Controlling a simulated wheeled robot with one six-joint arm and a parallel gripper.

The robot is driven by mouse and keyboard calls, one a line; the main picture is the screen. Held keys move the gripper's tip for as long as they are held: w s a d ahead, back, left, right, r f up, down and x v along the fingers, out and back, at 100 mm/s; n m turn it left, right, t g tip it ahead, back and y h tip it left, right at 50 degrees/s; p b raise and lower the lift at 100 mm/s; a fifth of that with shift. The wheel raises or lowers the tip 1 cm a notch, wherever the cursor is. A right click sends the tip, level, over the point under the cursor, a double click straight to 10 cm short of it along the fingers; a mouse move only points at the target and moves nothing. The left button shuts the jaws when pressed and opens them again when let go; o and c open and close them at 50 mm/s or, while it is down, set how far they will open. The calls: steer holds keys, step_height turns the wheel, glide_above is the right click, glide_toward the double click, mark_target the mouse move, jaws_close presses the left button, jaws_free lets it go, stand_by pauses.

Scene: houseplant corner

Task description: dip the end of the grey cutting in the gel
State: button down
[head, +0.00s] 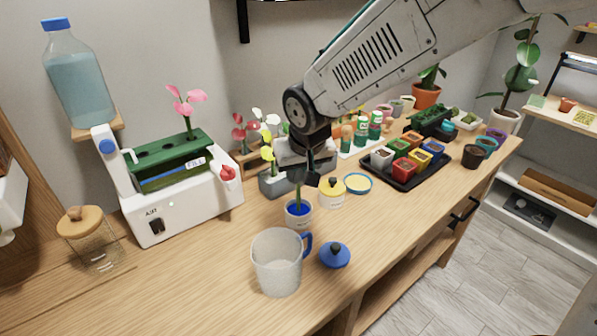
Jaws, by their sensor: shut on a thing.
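My gripper (302,174) is shut on a cutting and points down above a small white jar (299,220). The cutting's green stem (298,194) hangs below the fingers, and its lower end meets the blue gel (298,210) in the open jar. How deep the end sits in the gel is too small to tell. My gripper and arm hide the cutting's top, so its grey colour cannot be confirmed.
A speckled mug (277,263) stands in front of the jar. A black tray (406,179) holds small pots.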

steer(key=shift+f, duration=0.65)
stand_by(1.2)
steer(key=shift+r, duration=3.6)
